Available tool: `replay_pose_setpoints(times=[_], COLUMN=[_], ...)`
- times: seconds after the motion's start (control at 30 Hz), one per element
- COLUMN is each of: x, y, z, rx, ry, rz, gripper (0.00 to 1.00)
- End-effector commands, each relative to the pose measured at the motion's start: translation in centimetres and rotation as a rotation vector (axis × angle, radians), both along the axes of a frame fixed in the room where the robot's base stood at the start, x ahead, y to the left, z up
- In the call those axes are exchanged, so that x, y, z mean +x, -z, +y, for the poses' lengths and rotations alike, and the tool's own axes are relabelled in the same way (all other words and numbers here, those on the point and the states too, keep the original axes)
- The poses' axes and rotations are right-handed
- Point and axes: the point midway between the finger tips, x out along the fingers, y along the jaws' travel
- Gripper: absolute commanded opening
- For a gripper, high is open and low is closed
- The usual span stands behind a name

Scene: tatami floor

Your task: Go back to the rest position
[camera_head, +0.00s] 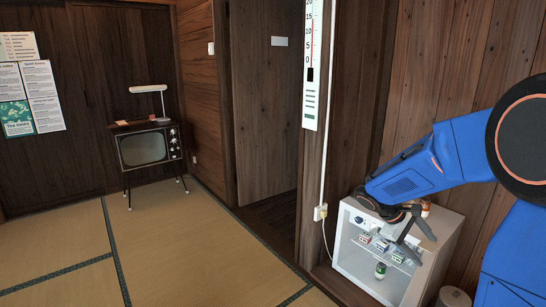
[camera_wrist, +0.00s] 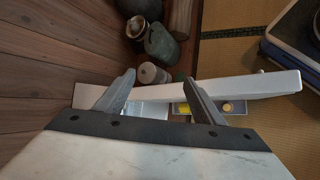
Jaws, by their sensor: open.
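My blue arm enters from the right in the head view, and my gripper (camera_head: 418,234) is at the top and open front of a small white cabinet (camera_head: 389,292). In the wrist view my gripper (camera_wrist: 158,82) has its two fingers spread apart, with nothing held between them. The white cabinet's edge (camera_wrist: 255,87) runs across just beyond the fingers. Part of the cabinet's top and front is hidden by my arm and gripper.
Small boxes (camera_head: 381,245) and a green-labelled jar (camera_head: 380,271) are inside the cabinet. Dark pots (camera_wrist: 160,43) stand beyond it in the wrist view. A television (camera_head: 143,148) on legs stands far left.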

Motion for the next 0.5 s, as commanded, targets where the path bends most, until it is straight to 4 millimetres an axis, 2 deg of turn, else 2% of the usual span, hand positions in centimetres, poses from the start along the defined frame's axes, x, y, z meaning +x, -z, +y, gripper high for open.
replay_pose_setpoints(times=[0.13, 0.5], x=[-3.5, -11.4], y=[-1.6, -3.8], z=[1.4, 5.5], rx=[0.082, 0.292], ry=[0.046, 0.148], rz=[-0.074, -0.249], gripper=[0.62, 0.62])
